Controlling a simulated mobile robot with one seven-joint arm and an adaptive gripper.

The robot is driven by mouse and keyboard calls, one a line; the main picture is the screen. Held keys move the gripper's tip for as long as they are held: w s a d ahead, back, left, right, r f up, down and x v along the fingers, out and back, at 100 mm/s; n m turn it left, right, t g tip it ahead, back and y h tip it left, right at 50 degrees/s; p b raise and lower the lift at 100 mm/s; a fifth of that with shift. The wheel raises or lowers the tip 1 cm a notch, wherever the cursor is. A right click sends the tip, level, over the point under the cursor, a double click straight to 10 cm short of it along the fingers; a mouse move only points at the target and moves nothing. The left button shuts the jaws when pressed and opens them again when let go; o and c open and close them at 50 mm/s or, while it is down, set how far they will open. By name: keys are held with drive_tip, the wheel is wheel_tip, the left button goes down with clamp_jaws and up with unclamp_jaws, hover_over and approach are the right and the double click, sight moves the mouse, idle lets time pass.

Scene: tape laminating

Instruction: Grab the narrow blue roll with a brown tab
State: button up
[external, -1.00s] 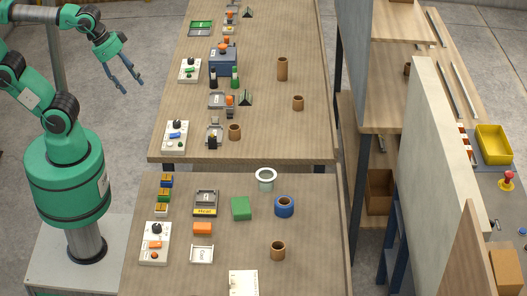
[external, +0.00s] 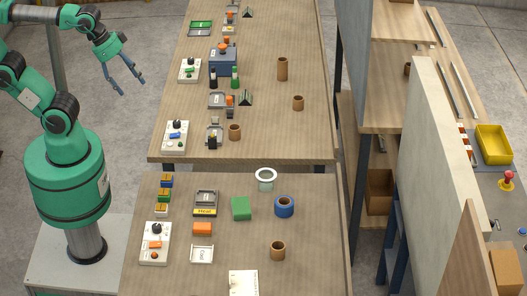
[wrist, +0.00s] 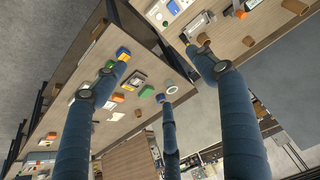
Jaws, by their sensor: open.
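A narrow blue roll (external: 284,211) sits on the near table, right of a green block (external: 241,208). Its centre looks brown; I cannot make out a separate tab. A white ring-shaped roll (external: 266,185) stands behind it, and a brown roll (external: 278,251) stands in front of it. My gripper (external: 134,86) is raised at the upper left, beside the far table and well away from the blue roll. Its blue fingers are spread and empty. In the wrist view, the spread fingers frame the tables, and one fingertip overlaps the area near the white ring (wrist: 171,89).
The near table (external: 325,270) also holds an orange block (external: 203,228), a control box (external: 155,243), small coloured blocks and trays. The far table (external: 260,140) carries similar items and several brown rolls. A gap separates the tables. Shelving and a pale panel (external: 425,130) stand at right.

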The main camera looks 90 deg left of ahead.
drive_tip(key=shift+r, duration=0.1)
drive_tip(key=w+d+r+g+p, duration=0.1)
drive_tip(key=w+d+r+p, duration=0.25)
drive_tip(key=w, duration=0.65)
drive_tip(key=w+d+r+m+g+p, duration=0.1)
drive_tip(key=w+d+r+p, duration=0.2)
drive_tip(key=w, duration=0.7)
drive_tip(key=w+d+r+g+p, duration=0.1)
drive_tip(key=w+d+p, duration=0.25)
drive_tip(key=w, duration=0.75)
drive_tip(key=w+d+f+m+g+p, duration=0.1)
drive_tip(key=w+d+f+p, duration=0.6)
drive_tip(key=w, duration=0.7)
drive_tip(key=w+d+f+p, duration=0.1)
drive_tip(key=w+d+f, duration=0.1)
drive_tip(key=f, duration=0.3)
drive_tip(key=w+d+f+g+p, duration=0.1)
drive_tip(key=w+d+f+p, duration=0.1)
drive_tip(key=d+f, duration=0.3)
drive_tip(key=w+d+f+m+p, duration=0.1)
drive_tip(key=w+d+f, duration=0.2)
drive_tip(key=f, duration=0.4)
drive_tip(key=shift+w+d+f+g+p, duration=0.2)
drive_tip(key=shift+w+d+g+p, duration=0.05)
drive_tip(key=shift+d+g+p, duration=0.1)
